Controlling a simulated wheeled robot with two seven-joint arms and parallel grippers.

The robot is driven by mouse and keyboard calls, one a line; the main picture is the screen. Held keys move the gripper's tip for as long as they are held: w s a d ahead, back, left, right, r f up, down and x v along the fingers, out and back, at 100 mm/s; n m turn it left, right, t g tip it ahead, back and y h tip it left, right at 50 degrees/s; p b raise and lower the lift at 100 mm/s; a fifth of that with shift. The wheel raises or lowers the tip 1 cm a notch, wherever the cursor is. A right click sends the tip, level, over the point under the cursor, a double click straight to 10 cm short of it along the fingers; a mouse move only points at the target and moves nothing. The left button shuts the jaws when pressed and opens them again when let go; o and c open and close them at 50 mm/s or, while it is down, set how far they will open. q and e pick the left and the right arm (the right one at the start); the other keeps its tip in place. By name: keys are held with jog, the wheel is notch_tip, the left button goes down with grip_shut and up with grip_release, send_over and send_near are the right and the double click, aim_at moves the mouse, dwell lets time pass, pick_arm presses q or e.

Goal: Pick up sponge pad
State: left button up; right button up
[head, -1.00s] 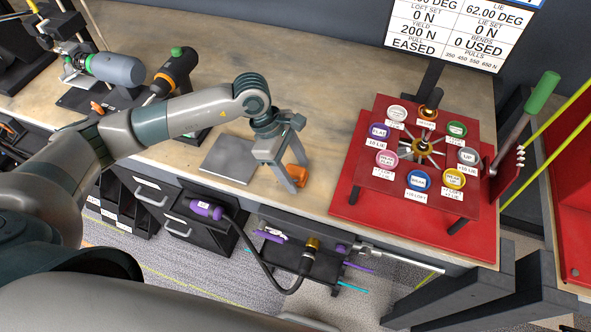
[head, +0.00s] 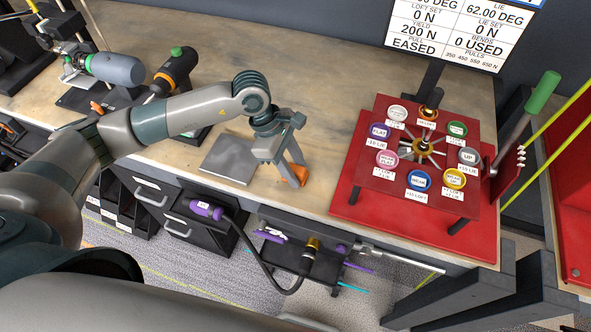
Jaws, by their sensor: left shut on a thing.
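The orange sponge pad (head: 290,178) is on the wooden bench near its front edge, right of a grey plate. My left gripper (head: 291,174) points down at the pad, with its fingers shut on it. The fingers hide part of the pad. I cannot tell whether the pad touches the bench or is slightly clear of it. My right gripper is not in view.
A grey plate (head: 229,158) lies left of the gripper. A red stand (head: 448,190) with several coloured labelled caps stands to the right. Bare bench (head: 300,80) lies behind the gripper.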

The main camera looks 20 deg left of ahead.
aim_at(295, 168)
pick_arm(q)
notch_tip(295, 168, up, 8)
jog(key=b, duration=0.3)
jog(key=shift+b, duration=0.35)
jog(key=shift+r, duration=0.85)
jog(key=o, duration=0.6)
jog(key=c, duration=0.4)
jog(key=shift+f, duration=0.1)
